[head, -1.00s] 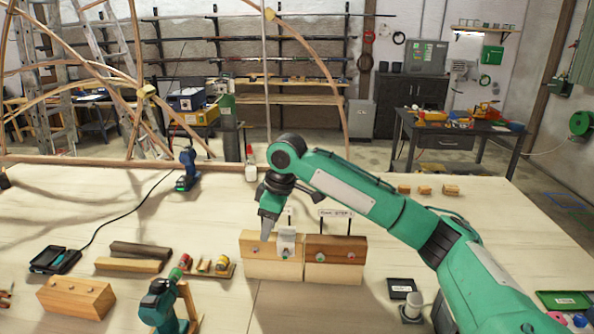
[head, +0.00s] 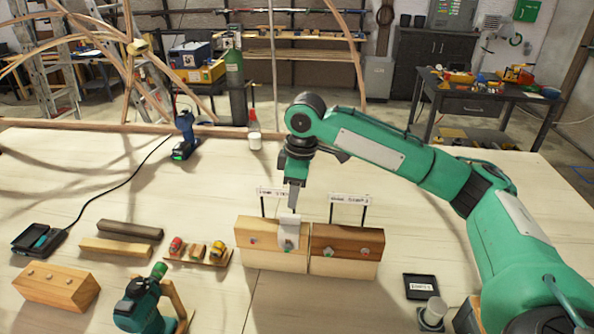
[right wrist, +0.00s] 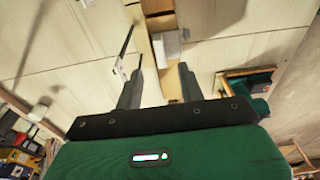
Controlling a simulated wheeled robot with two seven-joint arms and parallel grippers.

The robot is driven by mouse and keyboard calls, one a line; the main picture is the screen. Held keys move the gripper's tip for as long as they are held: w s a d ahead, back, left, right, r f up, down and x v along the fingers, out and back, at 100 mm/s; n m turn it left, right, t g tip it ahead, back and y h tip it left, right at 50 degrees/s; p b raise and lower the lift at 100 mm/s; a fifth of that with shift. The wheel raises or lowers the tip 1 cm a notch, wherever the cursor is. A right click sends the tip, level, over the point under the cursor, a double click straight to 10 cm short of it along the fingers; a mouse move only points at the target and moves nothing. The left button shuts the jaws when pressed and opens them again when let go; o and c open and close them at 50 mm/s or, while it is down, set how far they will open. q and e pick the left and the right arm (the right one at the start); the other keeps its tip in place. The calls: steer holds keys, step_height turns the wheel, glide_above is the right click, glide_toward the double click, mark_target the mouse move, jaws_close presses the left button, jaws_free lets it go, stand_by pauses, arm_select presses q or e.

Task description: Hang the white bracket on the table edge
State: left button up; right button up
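The white bracket (head: 288,232) sits at the top and front face of the left wooden block (head: 260,236), on the table (head: 200,190). A grey round spot shows low on its front. My right gripper (head: 293,206) points down just above the bracket in the head view. In the right wrist view its two fingers (right wrist: 158,88) are apart with nothing between them, and the bracket (right wrist: 172,45) lies beyond the fingertips. Whether a finger touches the bracket cannot be told.
A second wooden block (head: 345,245) adjoins on the right. Two small signs (head: 350,199) on posts stand behind the blocks.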

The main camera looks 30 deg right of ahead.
mark_target(291, 216)
steer(key=f, duration=0.4)
steer(key=f+p, duration=0.1)
steer(key=shift+w+a+f, duration=0.2)
steer(key=shift+a+f, duration=0.1)
steer(key=shift+f, duration=0.1)
steer(key=shift+w+f, duration=0.1)
steer(key=shift+f, duration=0.65)
arm_select(q)
steer(key=shift+w+d+r, duration=0.4)
steer(key=shift+w+r, duration=0.2)
steer(key=shift+r, duration=0.2)
arm_select(e)
steer(key=shift+a, duration=0.1)
steer(key=shift+c, duration=0.2)
jaws_close()
arm_select(q)
steer(key=shift+s+a, duration=0.1)
steer(key=shift+r+p, duration=0.85)
steer(key=shift+p, duration=0.05)
arm_select(e)
steer(key=shift+r, duration=0.1)
